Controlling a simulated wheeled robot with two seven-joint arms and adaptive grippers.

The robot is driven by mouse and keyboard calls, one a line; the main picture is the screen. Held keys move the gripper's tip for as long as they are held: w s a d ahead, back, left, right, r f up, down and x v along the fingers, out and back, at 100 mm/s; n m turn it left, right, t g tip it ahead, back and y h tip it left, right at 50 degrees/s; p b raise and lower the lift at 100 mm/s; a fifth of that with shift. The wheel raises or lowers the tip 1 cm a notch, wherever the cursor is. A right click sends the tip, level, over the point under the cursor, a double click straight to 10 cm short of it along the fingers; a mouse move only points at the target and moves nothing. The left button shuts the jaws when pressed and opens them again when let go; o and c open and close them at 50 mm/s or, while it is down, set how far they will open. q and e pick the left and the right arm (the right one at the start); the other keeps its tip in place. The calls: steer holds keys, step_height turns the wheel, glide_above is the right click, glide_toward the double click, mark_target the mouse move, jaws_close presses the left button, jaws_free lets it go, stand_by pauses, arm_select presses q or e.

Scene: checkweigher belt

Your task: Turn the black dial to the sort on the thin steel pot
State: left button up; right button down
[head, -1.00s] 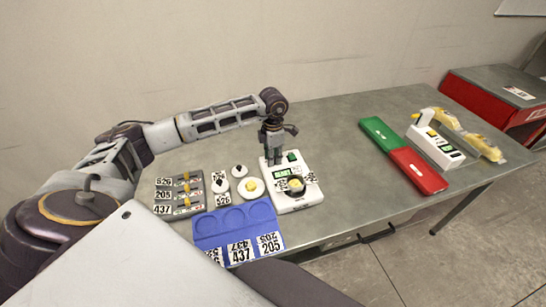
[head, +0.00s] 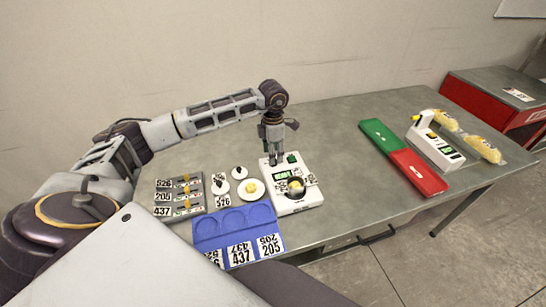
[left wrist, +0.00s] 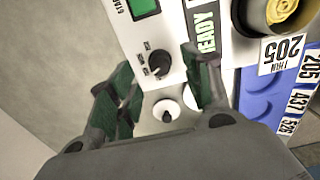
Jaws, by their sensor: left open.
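The black dial (left wrist: 160,62) sits on the white checkweigher's face, with small printed marks around it too small to read. My left gripper (left wrist: 157,66) is open, its dark green-padded fingers on either side of the dial; contact cannot be told. In the head view my left gripper (head: 273,160) points down at the back left of the white checkweigher (head: 295,207) and hides the dial. A round metal pot (head: 296,187) with yellow contents stands on the checkweigher. It also shows in the left wrist view (left wrist: 258,14), near a label (left wrist: 282,53) reading 205. My right gripper is out of view.
A green READY display (left wrist: 205,32) is beside the dial. A blue tray (head: 214,241) with number labels lies in front. White weights and a plate with a yellow piece (head: 251,188) stand left. Green (head: 380,133) and red (head: 418,172) trays lie right, with bare table between.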

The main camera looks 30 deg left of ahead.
arm_select(q)
step_height(320, 180, up, 9)
stand_by(0.5)
steer(key=shift+f, duration=0.1)
stand_by(0.5)
